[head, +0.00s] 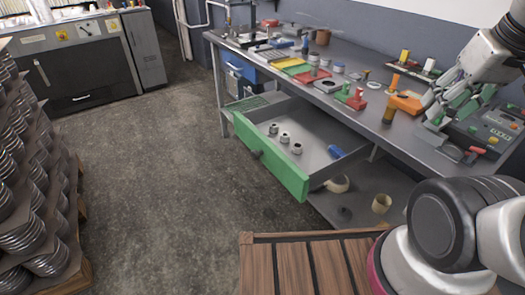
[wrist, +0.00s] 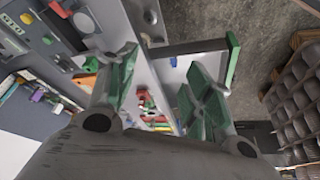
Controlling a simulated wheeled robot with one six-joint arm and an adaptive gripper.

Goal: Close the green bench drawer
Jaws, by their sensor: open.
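The green bench drawer (head: 270,158) is pulled well out from under the grey workbench, with a dark round knob (head: 256,154) on its green front. Inside it lie several small metal parts (head: 285,137) and a blue item (head: 336,152). In the wrist view the green front edge (wrist: 233,58) shows at the upper right, beyond my gripper. My gripper (head: 452,108) is open and empty, above the right end of the bench, apart from the drawer and to its right. Its two green-padded fingers (wrist: 160,95) stand wide apart in the wrist view.
The workbench (head: 395,137) carries many tools and coloured parts. A blue drawer (head: 240,68) sits farther back under it. A wooden slatted surface (head: 310,265) stands in front. Stacked metal discs (head: 30,180) stand at left. The floor (head: 160,150) before the drawer is clear.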

